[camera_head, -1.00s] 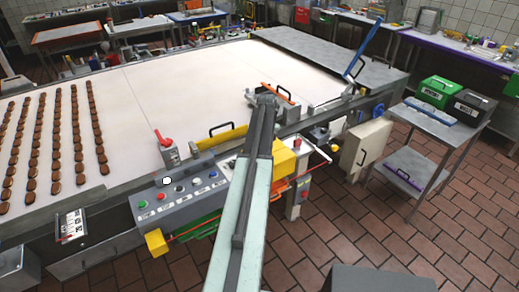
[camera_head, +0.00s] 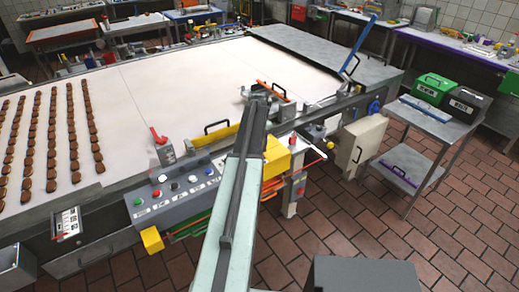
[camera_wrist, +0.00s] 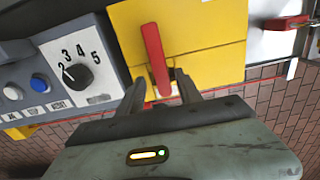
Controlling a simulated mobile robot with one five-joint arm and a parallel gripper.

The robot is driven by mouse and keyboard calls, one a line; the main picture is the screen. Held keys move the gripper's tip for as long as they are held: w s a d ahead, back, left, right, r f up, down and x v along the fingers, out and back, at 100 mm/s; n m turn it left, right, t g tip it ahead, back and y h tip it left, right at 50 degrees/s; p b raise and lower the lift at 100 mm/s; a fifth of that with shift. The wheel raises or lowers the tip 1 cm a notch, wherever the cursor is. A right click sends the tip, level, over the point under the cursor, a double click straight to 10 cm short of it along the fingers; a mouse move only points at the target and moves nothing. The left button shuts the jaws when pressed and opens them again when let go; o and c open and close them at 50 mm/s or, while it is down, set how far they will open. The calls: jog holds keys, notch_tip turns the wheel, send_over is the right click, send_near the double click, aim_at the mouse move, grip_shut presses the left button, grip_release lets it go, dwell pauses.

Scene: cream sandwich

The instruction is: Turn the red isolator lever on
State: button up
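In the wrist view, a red lever (camera_wrist: 156,58) is mounted on a yellow box (camera_wrist: 210,38). It stands nearly upright in the picture, leaning slightly, with its lower end toward me. My gripper (camera_wrist: 161,82) is open, one finger on each side of the lever's lower end, with gaps visible beside it. I cannot tell whether either finger touches it. In the head view the yellow box (camera_head: 277,157) shows beside my arm; the lever and my fingers are hidden there.
Left of the box is a grey control panel (camera_head: 170,192) with buttons and a numbered knob (camera_wrist: 78,72). Another red handle (camera_head: 157,136) stands at the belt's edge. A grey cart (camera_head: 437,122) stands right.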

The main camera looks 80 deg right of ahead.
jog(key=shift+s, duration=0.1)
notch_tip(320, 180, up, 8)
jog(key=p, duration=0.8)
jog(key=shift+f, duration=0.1)
